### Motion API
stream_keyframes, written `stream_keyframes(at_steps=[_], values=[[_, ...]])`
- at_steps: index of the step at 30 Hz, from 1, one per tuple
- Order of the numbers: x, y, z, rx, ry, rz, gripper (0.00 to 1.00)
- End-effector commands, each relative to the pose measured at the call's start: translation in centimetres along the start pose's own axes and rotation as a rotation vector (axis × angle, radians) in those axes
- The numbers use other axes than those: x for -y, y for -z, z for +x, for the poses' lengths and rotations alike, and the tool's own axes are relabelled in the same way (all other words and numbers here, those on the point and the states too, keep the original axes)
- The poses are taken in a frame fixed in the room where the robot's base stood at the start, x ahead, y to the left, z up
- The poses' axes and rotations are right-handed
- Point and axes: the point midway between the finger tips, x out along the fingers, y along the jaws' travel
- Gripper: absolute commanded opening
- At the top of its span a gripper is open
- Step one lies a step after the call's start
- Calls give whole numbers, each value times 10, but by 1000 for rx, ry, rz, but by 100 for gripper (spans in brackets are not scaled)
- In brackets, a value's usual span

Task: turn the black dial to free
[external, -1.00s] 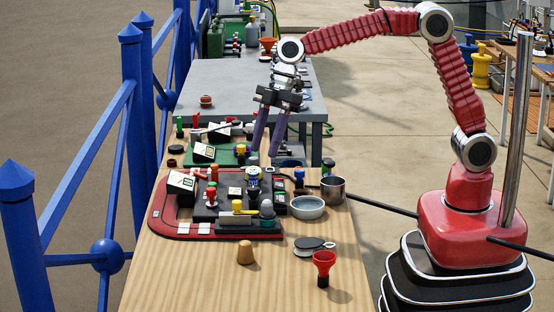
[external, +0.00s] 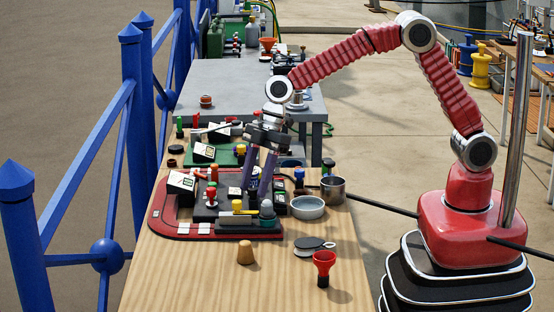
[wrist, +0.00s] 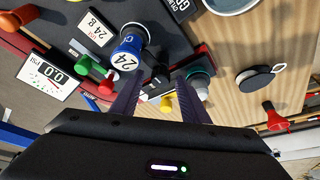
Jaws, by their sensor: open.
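A red-edged control board (external: 165,228) lies on the wooden table, with several knobs and levers on it. I cannot surely single out a black dial or a "free" mark in either view.
A grey bowl (external: 307,208), a metal cup (external: 333,188), a black-and-white round lid (external: 309,246) and a red funnel (external: 324,264) stand right of the board. A cork-coloured peg (external: 246,253) stands in front. A blue railing (external: 133,90) runs along the left.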

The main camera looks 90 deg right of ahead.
Motion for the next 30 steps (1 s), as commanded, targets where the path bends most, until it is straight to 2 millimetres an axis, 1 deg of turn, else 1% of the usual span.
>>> stream_keyframes(at_steps=[3,20,30], values=[[0,0,0,0,0,0,40],[0,0,0,0,0,0,1],[0,0,0,0,-10,22,1]])
